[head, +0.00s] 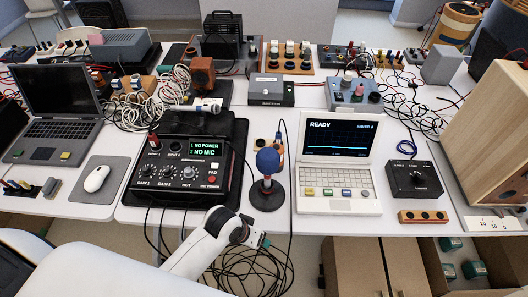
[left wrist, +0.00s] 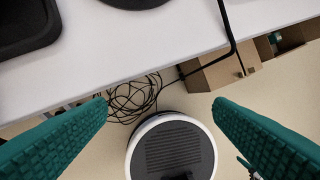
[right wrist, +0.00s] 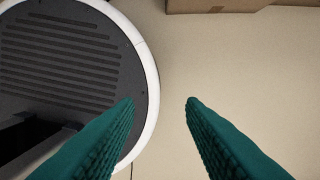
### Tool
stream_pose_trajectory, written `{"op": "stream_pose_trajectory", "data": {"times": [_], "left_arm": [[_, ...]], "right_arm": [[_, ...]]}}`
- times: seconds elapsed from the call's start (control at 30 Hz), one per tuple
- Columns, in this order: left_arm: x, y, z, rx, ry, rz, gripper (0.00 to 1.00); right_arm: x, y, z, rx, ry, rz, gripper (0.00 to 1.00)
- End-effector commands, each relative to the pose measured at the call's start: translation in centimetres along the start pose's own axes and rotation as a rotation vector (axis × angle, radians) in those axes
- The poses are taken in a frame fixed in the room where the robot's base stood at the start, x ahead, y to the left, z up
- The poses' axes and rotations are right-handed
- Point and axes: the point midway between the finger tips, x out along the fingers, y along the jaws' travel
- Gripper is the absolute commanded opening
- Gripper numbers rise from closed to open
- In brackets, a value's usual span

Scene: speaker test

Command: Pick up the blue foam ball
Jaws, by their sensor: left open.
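The blue foam ball (head: 268,160) sits on top of a small upright stand with a round black base (head: 266,195), near the front edge of the white table (head: 365,224). My left gripper (head: 262,241) is below and in front of the stand, beyond the table's front edge. In the left wrist view its teal fingers (left wrist: 159,102) are apart with nothing between them, and part of a dark round base (left wrist: 135,2) shows at the top. The ball is not in that view. My right gripper (right wrist: 161,100) is open and empty over the floor, outside the head view.
A black audio box (head: 180,170) stands left of the ball, and a white laptop (head: 338,165) stands right of it. An orange block (head: 268,147) is close behind the ball. Black cables (head: 250,268) hang below the table edge. Cardboard boxes (head: 370,266) stand underneath.

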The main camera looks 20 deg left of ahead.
Motion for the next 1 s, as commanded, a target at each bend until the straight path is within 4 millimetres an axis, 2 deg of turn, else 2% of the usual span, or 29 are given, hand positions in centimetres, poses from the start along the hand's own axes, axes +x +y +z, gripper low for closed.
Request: {"op": "stream_pose_trajectory", "data": {"times": [0.03, 0.23, 0.47, 0.6, 0.73, 1.0], "left_arm": [[-1.2, -0.9, 1.5, -0.004, -0.008, -0.019, 0.76], [-4.7, -4.1, 5.2, -0.036, 0.000, -0.088, 0.76], [-8.2, -7.2, 9.1, -0.072, 0.047, -0.133, 0.76], [-9.9, -8.2, 12.3, -0.132, 0.106, -0.114, 0.76], [-12.1, -7.9, 15.4, -0.227, 0.166, -0.042, 0.76], [-17.6, -4.7, 20.8, -0.490, 0.222, 0.163, 0.76]], "right_arm": [[-0.3, 0.3, 0.1, 0.001, -0.001, 0.003, 0.36], [-0.8, 1.5, 0.5, 0.005, -0.005, 0.018, 0.36], [-1.1, 1.0, 0.5, 0.001, -0.005, 0.012, 0.36], [-1.3, 0.9, 0.5, 0.000, -0.005, 0.012, 0.36], [-1.4, 0.9, 0.5, -0.001, -0.004, 0.012, 0.36], [-1.6, 0.8, 0.5, -0.002, -0.004, 0.010, 0.36]]}}
